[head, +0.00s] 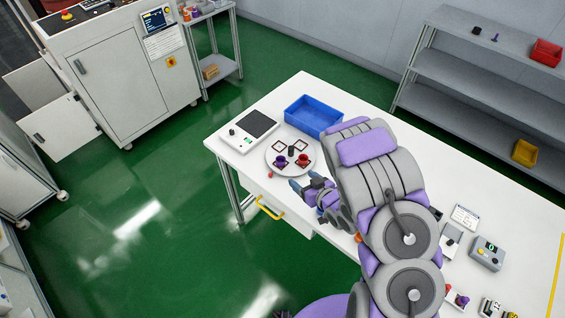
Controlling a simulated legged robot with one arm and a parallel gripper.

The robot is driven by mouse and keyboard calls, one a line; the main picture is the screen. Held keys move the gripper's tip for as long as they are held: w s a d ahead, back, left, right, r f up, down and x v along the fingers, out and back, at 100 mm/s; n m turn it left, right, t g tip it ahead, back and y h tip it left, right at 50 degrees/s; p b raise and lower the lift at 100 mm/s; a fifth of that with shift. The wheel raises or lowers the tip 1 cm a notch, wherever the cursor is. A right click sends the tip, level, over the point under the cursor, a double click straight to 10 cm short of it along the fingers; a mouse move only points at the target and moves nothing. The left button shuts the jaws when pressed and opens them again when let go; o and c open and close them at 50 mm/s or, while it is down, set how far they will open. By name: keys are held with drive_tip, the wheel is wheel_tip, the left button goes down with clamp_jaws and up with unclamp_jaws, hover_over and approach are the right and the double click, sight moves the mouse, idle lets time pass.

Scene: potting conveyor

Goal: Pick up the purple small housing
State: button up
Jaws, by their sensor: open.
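A small purple housing (281,161) stands on a round white plate (272,168) on the table, at the plate's lower left. A red housing (303,160) stands just right of it on the same plate. My gripper (297,185) is open and empty, at the table's front edge just below the plate. It is apart from the purple housing. My arm covers part of the table to the right.
A blue bin (314,116) stands behind the plate. A white device with a dark panel (249,131) lies to its left. Several small devices, including a grey box (487,253), lie on the table right of my arm. A grey shelf (470,70) stands behind.

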drive_tip(key=b, duration=0.1)
approach(278, 158)
drive_tip(key=shift+w+a+r, duration=0.1)
drive_tip(key=shift+w+a, duration=0.2)
drive_tip(key=shift+w, duration=0.05)
drive_tip(key=shift+w+a+f, duration=0.25)
drive_tip(key=shift+w+a, duration=0.05)
drive_tip(key=shift+a, duration=0.15)
drive_tip(key=w+f, duration=0.1)
drive_tip(key=w+a+f+b, duration=0.1)
drive_tip(key=w, duration=0.1)
drive_tip(key=shift+w+a+f, duration=0.15)
drive_tip(key=shift+w+a, duration=0.2)
drive_tip(key=shift+w, duration=0.1)
drive_tip(key=c, duration=1.1)
